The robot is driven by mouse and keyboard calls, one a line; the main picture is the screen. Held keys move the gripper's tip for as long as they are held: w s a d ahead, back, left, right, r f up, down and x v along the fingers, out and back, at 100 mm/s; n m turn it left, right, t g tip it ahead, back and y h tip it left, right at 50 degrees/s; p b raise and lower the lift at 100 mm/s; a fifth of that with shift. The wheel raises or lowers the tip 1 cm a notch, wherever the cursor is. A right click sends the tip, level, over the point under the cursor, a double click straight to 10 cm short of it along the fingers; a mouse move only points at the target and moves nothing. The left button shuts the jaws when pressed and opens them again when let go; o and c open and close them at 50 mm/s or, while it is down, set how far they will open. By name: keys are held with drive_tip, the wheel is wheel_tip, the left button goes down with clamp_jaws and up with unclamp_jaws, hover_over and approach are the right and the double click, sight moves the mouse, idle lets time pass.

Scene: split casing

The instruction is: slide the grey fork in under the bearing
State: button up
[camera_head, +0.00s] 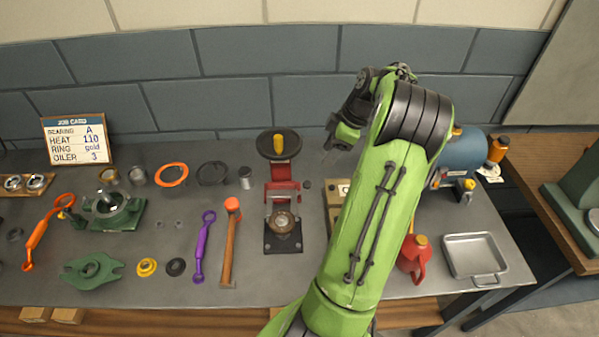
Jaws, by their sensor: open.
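My gripper (346,132) is raised in front of the wall, to the right of the red press (283,187). It is open, and I see nothing between its fingers. A round metal ring that looks like the bearing (282,222) sits low on the press, above its black base. The gripper is well apart from it. I cannot make out a grey fork for certain; my green arm hides part of the bench right of the press.
A hammer (230,243) and a purple wrench (204,246) lie left of the press. The green casing half (92,270) lies at the front left. A red oil can (414,257) and a metal tray (474,256) stand right of my arm. A job card (77,141) stands at the back left.

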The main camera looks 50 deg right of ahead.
sight(310, 183)
drive_tip(key=x, duration=0.5)
drive_tip(key=b+x, duration=0.1)
drive_tip(key=x, duration=0.9)
drive_tip(key=shift+s+d+f, duration=0.1)
drive_tip(key=shift+d+f, duration=0.15)
drive_tip(key=shift+f, duration=0.05)
drive_tip(key=shift+c, duration=0.3)
clamp_jaws()
